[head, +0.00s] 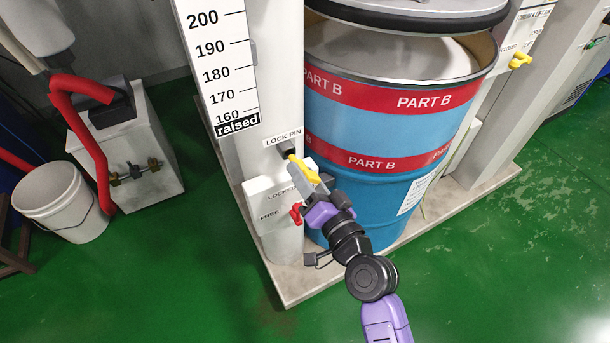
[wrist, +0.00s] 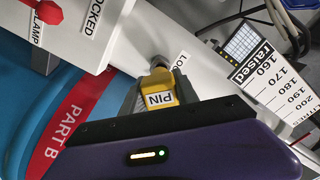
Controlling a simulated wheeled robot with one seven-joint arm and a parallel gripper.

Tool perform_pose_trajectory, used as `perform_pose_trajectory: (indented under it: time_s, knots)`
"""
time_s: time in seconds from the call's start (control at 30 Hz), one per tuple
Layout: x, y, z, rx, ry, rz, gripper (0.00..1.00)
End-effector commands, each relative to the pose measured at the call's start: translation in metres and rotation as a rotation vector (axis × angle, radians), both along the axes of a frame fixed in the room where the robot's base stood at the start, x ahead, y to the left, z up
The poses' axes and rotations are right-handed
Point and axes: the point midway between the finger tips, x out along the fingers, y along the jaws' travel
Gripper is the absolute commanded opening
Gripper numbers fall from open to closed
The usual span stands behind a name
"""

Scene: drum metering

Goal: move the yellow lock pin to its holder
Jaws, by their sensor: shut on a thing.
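The yellow lock pin (head: 309,171) is at the white post, just below the LOCK PIN label (head: 283,138). Its inner end meets a dark round socket (head: 290,153) on the post. My gripper (head: 303,180) is shut on the pin's yellow head. In the wrist view the pin's head (wrist: 161,84), marked PIN, sits between the grey fingers, in front of a grey round socket (wrist: 157,62). How deep the pin sits in the socket is hidden. I cannot make out which part is the pin's holder.
The blue PART B drum (head: 360,195) stands close on the right. A scale (head: 215,65) runs up the post. Green floor is clear in front.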

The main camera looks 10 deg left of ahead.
Motion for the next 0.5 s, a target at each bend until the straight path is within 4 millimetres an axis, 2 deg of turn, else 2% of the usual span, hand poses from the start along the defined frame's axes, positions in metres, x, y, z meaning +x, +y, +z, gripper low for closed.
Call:
perform_pose_trajectory:
  time_s: [0.5]
  knots:
    - [0.01,0.007,0.0006,0.0,-0.001,0.001,0.0]
